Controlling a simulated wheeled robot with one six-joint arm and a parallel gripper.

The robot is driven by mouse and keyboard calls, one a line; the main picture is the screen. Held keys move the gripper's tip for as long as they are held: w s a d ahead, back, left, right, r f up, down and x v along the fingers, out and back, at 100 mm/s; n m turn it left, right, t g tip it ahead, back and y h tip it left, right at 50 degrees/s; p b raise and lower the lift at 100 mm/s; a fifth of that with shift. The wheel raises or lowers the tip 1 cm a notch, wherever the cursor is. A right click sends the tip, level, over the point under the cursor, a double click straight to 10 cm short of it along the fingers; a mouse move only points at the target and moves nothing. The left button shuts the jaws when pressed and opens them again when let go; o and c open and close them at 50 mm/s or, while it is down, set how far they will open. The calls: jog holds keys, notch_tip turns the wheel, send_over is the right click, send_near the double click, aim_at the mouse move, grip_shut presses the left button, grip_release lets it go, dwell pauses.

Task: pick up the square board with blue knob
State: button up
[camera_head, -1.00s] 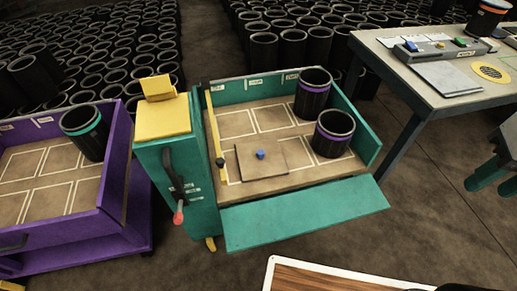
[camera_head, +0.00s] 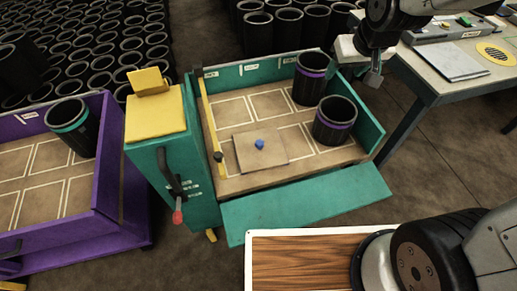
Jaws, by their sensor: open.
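The square board (camera_head: 247,157) is a flat brown plate with a small blue knob (camera_head: 259,144) at its middle. It lies on the floor of the teal tray (camera_head: 238,185), towards the front left. My gripper (camera_head: 359,68) hangs at the upper right, above the tray's right rear side, well away from the board. Its fingers are apart and nothing shows between them. No part of the board is hidden by my arm.
Two black sleeves with purple bands, one at the back (camera_head: 309,78) and one in front (camera_head: 335,121), stand in the tray's right side. A yellow bar (camera_head: 209,122) runs along its left. A purple tray (camera_head: 105,180) stands left. A table (camera_head: 455,85) is at right.

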jog(key=w+a+f+n+t, duration=0.1)
jog(key=w+a+f, duration=0.2)
jog(key=w+f, duration=0.15)
jog(key=w+a+f+t, duration=0.1)
jog(key=w+a+f, duration=0.25)
jog(key=f, duration=0.25)
jog(key=n+t+y, duration=0.2)
jog(key=t+y, duration=0.1)
send_over(261, 145)
jog(key=w+d, duration=0.1)
jog(key=d, duration=0.3)
notch_tip(261, 145, down, 21)
jog(key=s+f, duration=0.2)
jog(key=f, duration=0.1)
jog(key=s+a+f+y, duration=0.1)
jog(key=f, duration=0.2)
jog(key=s+a+f+t+y, duration=0.1)
jog(key=s+f, duration=0.1)
jog(key=f, duration=0.2)
jog(key=shift+s+n, duration=0.35)
jog(key=shift+n, duration=0.05)
jog(key=shift+f, duration=0.3)
jog(key=x, duration=0.7)
jog(key=shift+w+d, duration=0.1)
jog(key=shift+w, duration=0.25)
grip_shut()
